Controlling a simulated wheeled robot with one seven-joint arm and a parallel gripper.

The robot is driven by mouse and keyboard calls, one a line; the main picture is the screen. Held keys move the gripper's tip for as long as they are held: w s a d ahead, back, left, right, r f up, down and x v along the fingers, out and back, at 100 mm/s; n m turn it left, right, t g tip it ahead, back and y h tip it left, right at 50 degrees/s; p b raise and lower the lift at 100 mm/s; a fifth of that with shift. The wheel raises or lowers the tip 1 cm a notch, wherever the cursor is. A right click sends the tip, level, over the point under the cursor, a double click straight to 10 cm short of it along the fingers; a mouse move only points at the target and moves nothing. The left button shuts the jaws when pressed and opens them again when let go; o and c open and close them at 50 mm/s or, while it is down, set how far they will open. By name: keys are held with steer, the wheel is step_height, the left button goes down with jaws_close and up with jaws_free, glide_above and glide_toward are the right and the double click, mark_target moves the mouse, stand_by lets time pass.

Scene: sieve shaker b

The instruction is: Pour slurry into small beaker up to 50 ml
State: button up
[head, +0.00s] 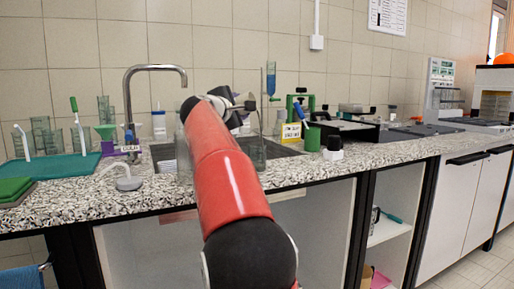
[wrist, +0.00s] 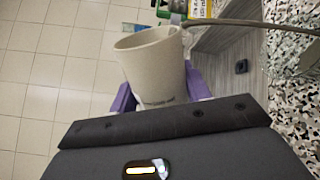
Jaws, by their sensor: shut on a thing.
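A pale beige-white cup-like vessel with a handle (wrist: 155,65) is between the purple fingers of my gripper (wrist: 160,92) in the wrist view. The gripper is shut on it. The vessel's contents cannot be made out. In the head view my gripper (head: 238,108) is above the sink area, partly hidden behind my red arm. A clear glass beaker (head: 257,153) stands just right of my arm there. A clear glass vessel (wrist: 292,52) also shows at the right in the wrist view. I cannot read its level or marks.
A curved metal tap (head: 155,68) stands left of my arm. Glassware (head: 41,128) and a green tray (head: 60,168) are at the left. A green stand (head: 300,103) and a black-and-white item (head: 333,150) are to the right. The speckled counter (head: 385,150) has clear room there.

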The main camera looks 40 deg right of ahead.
steer(key=shift+f+m+b, duration=0.15)
steer(key=shift+m+b, duration=0.2)
steer(key=shift+m, duration=0.05)
stand_by(1.0)
